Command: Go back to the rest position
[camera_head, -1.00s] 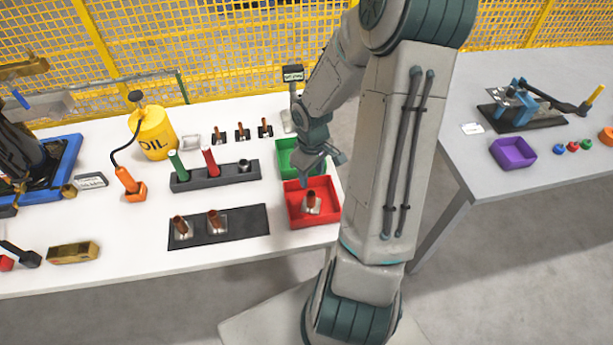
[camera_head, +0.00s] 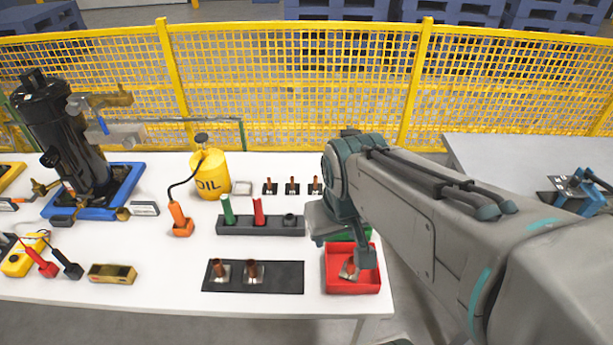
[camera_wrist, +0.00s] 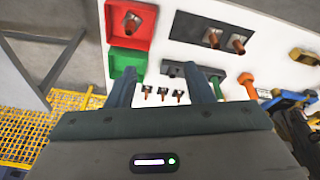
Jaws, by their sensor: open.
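My gripper (camera_wrist: 168,90) is open in the wrist view, its two dark fingers spread with nothing between them. In the head view my arm reaches in from the right and ends over the right end of the white table (camera_head: 150,296); the fingers are hard to make out there. A copper-coloured part on a metal base (camera_head: 349,269) lies in the red tray (camera_head: 352,289) under my arm. The red tray also shows in the wrist view (camera_wrist: 114,46). The green tray (camera_wrist: 127,66) beside it is mostly hidden by my arm in the head view.
A black mat (camera_head: 285,279) bears two copper parts. Behind it stand a dark holder (camera_head: 260,228), a yellow oil can (camera_head: 210,175) and a black compressor (camera_head: 62,140) on a blue pallet. A grey table (camera_head: 480,150) is at right. Yellow mesh fence (camera_head: 280,90) runs behind.

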